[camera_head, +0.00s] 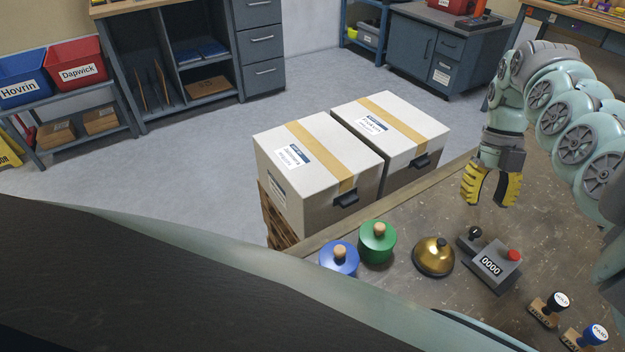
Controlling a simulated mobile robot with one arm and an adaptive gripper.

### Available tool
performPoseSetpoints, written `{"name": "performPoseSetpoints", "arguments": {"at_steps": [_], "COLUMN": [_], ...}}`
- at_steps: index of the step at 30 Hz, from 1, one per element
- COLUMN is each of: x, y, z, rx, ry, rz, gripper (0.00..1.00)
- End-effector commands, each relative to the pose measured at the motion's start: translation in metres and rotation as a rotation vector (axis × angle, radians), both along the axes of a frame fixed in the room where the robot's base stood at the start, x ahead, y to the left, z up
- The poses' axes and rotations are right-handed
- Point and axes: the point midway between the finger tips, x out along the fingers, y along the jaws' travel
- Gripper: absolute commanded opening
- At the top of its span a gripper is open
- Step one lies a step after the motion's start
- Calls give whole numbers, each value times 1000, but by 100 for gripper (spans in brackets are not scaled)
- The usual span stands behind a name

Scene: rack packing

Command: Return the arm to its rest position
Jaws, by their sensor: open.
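My gripper (490,187) hangs at the end of my arm (555,105) on the right side of the view. Its two yellow and black fingers point down and are spread apart with nothing between them. It is above the brown worktable (405,280), near the table's far edge and to the right of the two white boxes. The height of the fingertips over the table is hard to tell. The arm bends up and back toward the right edge of the picture.
On the table are a blue weight (339,259), a green weight (377,242), a brass bell (433,257), a counter device (492,264) and two stamps (549,308) (585,338). Beyond are two taped boxes (318,168) (390,137). Red and blue bins (77,64) (25,82) stand left. Grey floor is clear.

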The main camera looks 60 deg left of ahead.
Motion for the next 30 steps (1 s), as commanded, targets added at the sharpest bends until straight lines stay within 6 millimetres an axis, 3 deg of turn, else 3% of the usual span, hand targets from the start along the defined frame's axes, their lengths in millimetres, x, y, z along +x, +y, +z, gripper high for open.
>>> {"name": "performPoseSetpoints", "arguments": {"at_steps": [22,26,30], "x": [5,25,47], "y": [-2,-28,-91], "z": [6,3,-2], "rx": [-10,-73,-239], "ry": [-16,-95,-229], "rz": [-16,-99,-244], "gripper": [38,38,38]}}
